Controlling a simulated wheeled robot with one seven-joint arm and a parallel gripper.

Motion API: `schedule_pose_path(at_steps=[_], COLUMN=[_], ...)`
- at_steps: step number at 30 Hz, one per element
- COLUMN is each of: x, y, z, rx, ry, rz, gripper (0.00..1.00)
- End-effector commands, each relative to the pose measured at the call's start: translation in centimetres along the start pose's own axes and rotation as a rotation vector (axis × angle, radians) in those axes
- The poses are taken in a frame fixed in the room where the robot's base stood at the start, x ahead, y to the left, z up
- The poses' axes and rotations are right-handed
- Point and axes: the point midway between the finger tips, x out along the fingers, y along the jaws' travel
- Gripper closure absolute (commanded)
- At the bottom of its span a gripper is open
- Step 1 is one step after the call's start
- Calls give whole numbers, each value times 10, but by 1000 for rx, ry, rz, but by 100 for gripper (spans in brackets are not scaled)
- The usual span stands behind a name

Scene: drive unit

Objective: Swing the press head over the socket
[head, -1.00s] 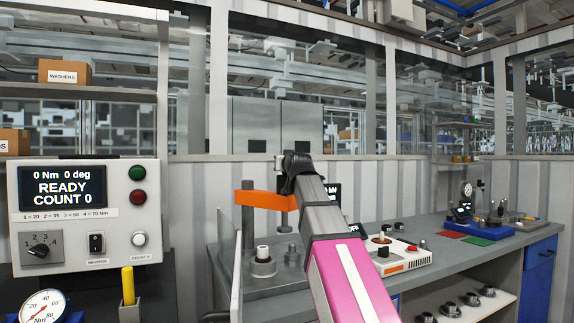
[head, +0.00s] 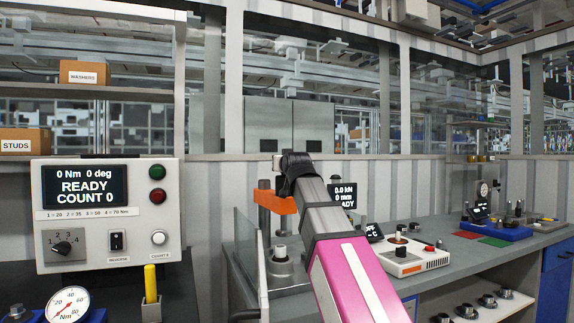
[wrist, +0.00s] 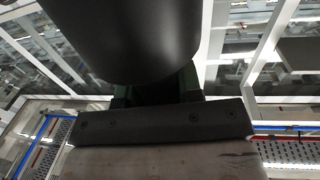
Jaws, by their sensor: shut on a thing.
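The press head is an orange arm (head: 274,200) on an upright grey post (head: 264,226), left of my arm in the head view. A dark ram appears below the orange arm, partly hidden by my arm. The socket (head: 280,254), pale-topped on a round grey base, stands below it. The ram appears nearly in line above the socket from this side; depth is unclear. My gripper (wrist: 155,90) is shut on a smooth black rounded part (wrist: 125,35), seen close in the wrist view, apparently the press handle. My arm hides the grip in the head view.
A clear guard panel (head: 246,258) stands left of the press. A white control box (head: 408,257) sits to its right on the grey bench. A console (head: 107,215) and a dial gauge (head: 68,305) stand at the left.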

Motion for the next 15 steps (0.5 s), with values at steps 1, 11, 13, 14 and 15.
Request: schedule_pose_path(at_steps=[1, 11, 13, 14, 15], x=[-7, -8, -8, -8, -8], y=[0, -1, -1, -1, -1], z=[4, 4, 4, 4, 4], rx=[-2, -2, -2, -2, -2], ry=[-2, -4, -4, -4, -4], rz=[2, 2, 2, 2, 2], gripper=[100, 100, 100, 100, 60])
